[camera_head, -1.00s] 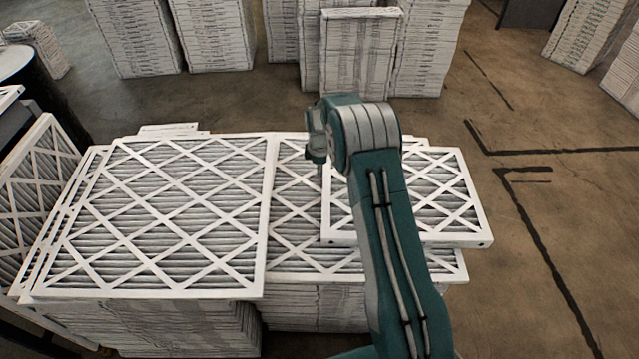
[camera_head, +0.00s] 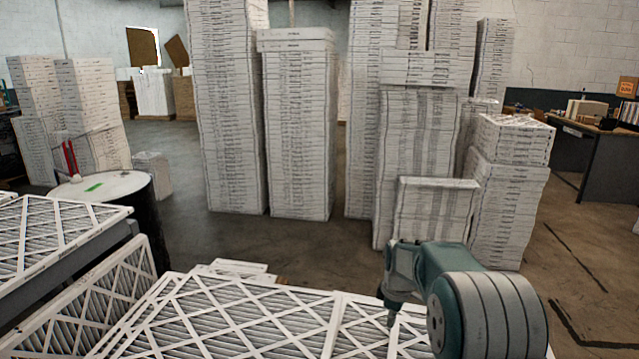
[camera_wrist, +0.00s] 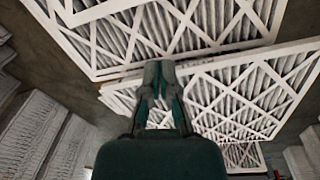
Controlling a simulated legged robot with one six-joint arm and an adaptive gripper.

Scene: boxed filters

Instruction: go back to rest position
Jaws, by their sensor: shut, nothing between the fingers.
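My gripper (camera_wrist: 159,72) is shut and empty in the wrist view, its fingers together above the white-framed pleated filters (camera_wrist: 235,95). In the head view my gripper (camera_head: 390,318) points down over the filter stack (camera_head: 235,318) at the bottom of the picture. The gap between fingertips and filters cannot be judged. My teal and grey arm hides the right part of the stack in the head view.
Tall stacks of boxed filters (camera_head: 297,130) stand across the floor behind. A dark drum (camera_head: 145,205) with a pale lid is at the left, beside more filters (camera_head: 60,235). A desk (camera_head: 590,150) stands far right. Open floor lies at right.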

